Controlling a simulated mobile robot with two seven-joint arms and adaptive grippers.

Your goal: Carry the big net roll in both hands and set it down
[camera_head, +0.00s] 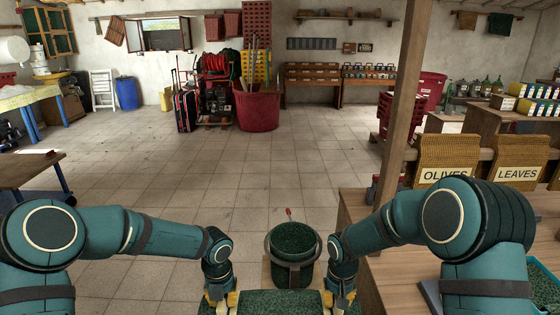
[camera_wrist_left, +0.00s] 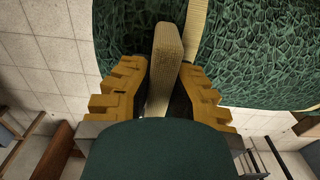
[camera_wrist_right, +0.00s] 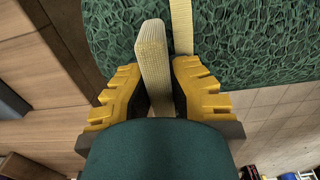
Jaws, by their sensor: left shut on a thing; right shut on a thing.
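The big net roll (camera_head: 279,303) is dark green mesh and lies across the bottom of the head view, between my two grippers. Its lower part is cut off by the picture edge. My left gripper (camera_head: 221,298) is shut on a beige strap handle (camera_wrist_left: 167,50) of the roll; the green mesh (camera_wrist_left: 255,50) fills the top of the left wrist view. My right gripper (camera_head: 339,298) is shut on another beige strap handle (camera_wrist_right: 152,50), with the mesh (camera_wrist_right: 250,45) behind it in the right wrist view. What lies under the roll is hidden.
A round green mesh-textured thing (camera_head: 292,240) with a grey band stands just ahead. A table (camera_head: 28,170) stands left. The tiled floor (camera_head: 200,180) ahead is clear.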

